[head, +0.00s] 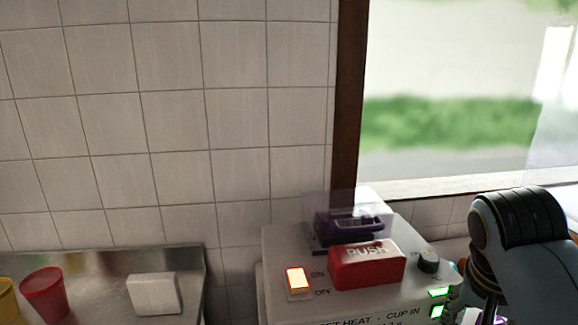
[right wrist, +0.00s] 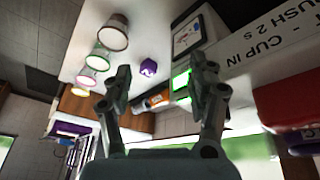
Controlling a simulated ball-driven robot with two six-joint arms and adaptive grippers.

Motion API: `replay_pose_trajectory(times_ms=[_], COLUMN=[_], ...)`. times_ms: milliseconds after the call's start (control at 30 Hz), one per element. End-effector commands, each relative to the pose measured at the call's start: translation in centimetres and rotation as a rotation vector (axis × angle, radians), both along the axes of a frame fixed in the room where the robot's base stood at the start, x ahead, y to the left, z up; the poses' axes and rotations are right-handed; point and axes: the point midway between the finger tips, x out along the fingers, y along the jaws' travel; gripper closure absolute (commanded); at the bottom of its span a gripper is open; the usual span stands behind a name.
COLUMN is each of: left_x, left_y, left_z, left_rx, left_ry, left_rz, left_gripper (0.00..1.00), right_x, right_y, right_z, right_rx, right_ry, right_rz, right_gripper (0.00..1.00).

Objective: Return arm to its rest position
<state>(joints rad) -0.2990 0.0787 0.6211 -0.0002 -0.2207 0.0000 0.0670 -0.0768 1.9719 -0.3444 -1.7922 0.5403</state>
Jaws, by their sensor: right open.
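My right arm (head: 520,240) shows at the lower right of the head view, beside the machine; its gripper cannot be made out there. In the right wrist view my right gripper (right wrist: 163,76) is open, its two fingers apart with nothing held between them. Beyond the fingers are a small purple block (right wrist: 148,67) and an orange cylinder (right wrist: 157,99), both apart from the grip as far as I can tell. My left gripper is in neither view.
The machine (head: 280,250) carries a red PUSH button (head: 367,265), a lit switch (head: 298,280) and a knob (head: 428,261). A red cup (head: 44,293) and a white block (head: 152,294) stand on the left counter. Several cups (right wrist: 113,35) line a pale surface. A tiled wall (head: 170,120) is behind.

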Motion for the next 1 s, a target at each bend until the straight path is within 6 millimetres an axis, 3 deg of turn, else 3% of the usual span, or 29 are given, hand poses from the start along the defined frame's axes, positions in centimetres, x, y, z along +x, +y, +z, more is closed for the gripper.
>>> replay_pose_trajectory(times_ms=[33, 200, 400, 633, 867, 1000], left_x=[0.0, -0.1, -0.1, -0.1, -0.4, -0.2], left_y=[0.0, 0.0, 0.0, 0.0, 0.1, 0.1], left_z=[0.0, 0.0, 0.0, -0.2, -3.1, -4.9], left_rx=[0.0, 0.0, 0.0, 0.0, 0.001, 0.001], left_ry=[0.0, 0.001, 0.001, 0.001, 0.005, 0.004], left_rz=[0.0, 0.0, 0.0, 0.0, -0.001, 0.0], left_gripper=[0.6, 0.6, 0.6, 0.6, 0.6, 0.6], right_x=[-2.7, -9.1, -14.2, -18.5, -17.1, -16.7], right_y=[-0.6, -0.9, -0.4, 0.7, 0.1, -0.3], right_z=[-1.1, -2.2, -1.8, -1.1, -9.5, -15.4], right_rx=[-0.008, -0.021, -0.027, -0.025, -0.015, -0.008], right_ry=[0.013, 0.027, 0.034, 0.035, 0.057, 0.073], right_rz=[0.075, 0.331, 0.55, 0.752, 0.733, 0.727], right_gripper=[0.42, 0.42, 0.42, 0.42, 0.42, 0.42])
